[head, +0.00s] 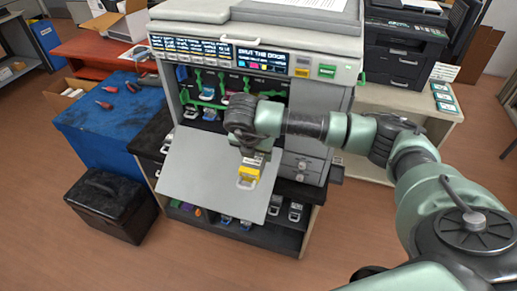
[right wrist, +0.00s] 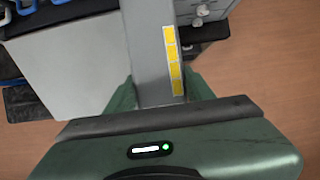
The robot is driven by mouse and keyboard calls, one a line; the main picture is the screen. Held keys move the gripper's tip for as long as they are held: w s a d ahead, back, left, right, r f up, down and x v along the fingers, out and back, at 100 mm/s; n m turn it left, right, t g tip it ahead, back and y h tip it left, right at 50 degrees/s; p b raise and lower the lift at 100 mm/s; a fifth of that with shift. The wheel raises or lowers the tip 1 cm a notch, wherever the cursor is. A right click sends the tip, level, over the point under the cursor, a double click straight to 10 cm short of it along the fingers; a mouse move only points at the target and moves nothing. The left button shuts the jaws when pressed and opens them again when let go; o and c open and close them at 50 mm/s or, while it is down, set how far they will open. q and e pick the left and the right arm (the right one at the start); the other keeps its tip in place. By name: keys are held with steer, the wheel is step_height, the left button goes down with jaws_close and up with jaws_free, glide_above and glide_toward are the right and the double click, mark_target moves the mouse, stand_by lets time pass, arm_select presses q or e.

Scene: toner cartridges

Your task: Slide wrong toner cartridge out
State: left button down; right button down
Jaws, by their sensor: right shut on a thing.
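The printer (head: 330,45) stands open in the head view, with its grey front door (head: 195,168) folded down. My right gripper (head: 247,150) is over this door, in front of the open bay, and points down. It is shut on a grey toner cartridge with a yellow label (head: 248,171) and a pale handle at its lower end. In the right wrist view the cartridge (right wrist: 150,55) runs away from between the green fingers (right wrist: 160,95), with a row of yellow marks along it. The cartridge's top is hidden by the gripper. My left gripper is not in view.
Other cartridges with handles (head: 206,93) sit in the open bay (head: 225,85), partly hidden by my right arm. More cartridges stand on the shelf under the door (head: 295,211). A blue table (head: 100,130) and a black box (head: 112,205) are at left. The front floor is clear.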

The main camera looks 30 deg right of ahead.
mark_target(251, 163)
steer(key=shift+s+a+r, duration=0.1)
steer(key=shift+a, duration=0.05)
steer(key=shift+s+a+r+p, duration=0.2)
steer(key=shift+s+a+r, duration=0.15)
steer(key=shift+s+a, duration=0.25)
steer(key=shift+s+a+r+p, duration=0.2)
steer(key=shift+s+a+r, duration=0.1)
steer(key=shift+s+a, duration=0.3)
steer(key=shift+s+a+r+p, duration=0.2)
steer(key=shift+s+a+r, duration=0.2)
steer(key=shift+a, duration=0.35)
steer(key=shift+f, duration=0.1)
